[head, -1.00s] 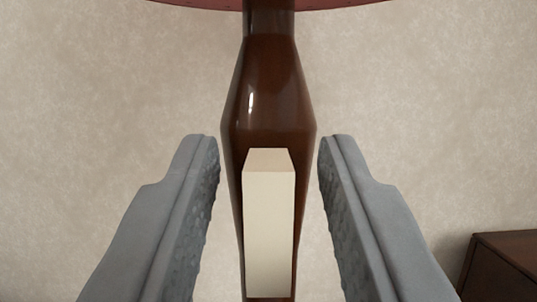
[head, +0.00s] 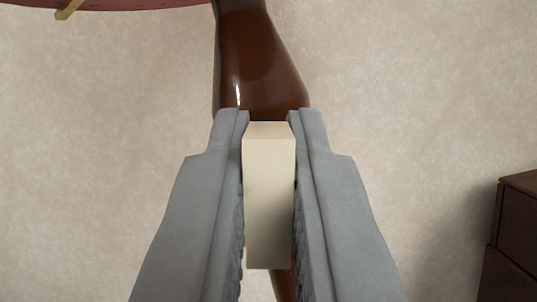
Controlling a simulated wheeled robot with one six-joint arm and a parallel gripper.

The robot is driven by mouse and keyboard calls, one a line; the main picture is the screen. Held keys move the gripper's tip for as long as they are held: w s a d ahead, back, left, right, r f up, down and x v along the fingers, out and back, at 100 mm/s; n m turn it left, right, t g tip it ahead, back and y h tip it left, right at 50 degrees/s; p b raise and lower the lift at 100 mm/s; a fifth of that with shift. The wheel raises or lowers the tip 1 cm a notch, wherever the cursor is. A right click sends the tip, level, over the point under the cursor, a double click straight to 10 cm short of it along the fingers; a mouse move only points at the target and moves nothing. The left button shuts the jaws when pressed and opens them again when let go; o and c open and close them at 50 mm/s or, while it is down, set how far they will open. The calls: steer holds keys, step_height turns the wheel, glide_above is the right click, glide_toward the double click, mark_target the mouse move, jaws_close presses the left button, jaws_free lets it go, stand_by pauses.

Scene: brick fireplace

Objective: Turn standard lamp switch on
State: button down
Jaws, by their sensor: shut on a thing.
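The standard lamp has a glossy dark brown wooden stem (head: 262,65) that stands behind my gripper in the head view. A cream block-shaped switch (head: 269,195) is on the front of the stem. My gripper (head: 269,130) is shut on the switch, with one grey finger against each side of it. The fingers hide much of the lower stem. The lower edge of the red lampshade (head: 150,4) shows at the top left, with a small tan piece (head: 68,10) hanging at its rim.
A dark wooden cabinet (head: 518,230) stands at the right edge. A plain beige wall (head: 410,90) fills the background. The space on both sides of the stem looks clear.

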steer(key=m+h, duration=0.1)
steer(key=m, duration=0.2)
steer(key=m+g+h, duration=0.1)
steer(key=m, duration=0.2)
steer(key=shift+m+h, duration=0.3)
steer(key=shift+h, duration=0.1)
steer(key=m+g, duration=0.1)
steer(key=m, duration=0.1)
steer(key=m+h, duration=0.1)
steer(key=m, duration=0.1)
steer(key=shift+m+g+h, duration=0.3)
steer(key=shift+m+g, duration=0.1)
steer(key=m+g, duration=0.1)
steer(key=m, duration=0.2)
steer(key=shift+d+f+m+h, duration=0.1)
steer(key=shift+m+h, duration=0.2)
steer(key=shift+m, duration=0.1)
steer(key=shift+f+m+g, duration=0.1)
steer(key=shift+m+g, duration=0.9)
steer(key=shift+m, duration=0.9)
steer(key=c, duration=1.5)
jaws_free()
steer(key=shift+d, duration=0.1)
steer(key=shift+s, duration=0.1)
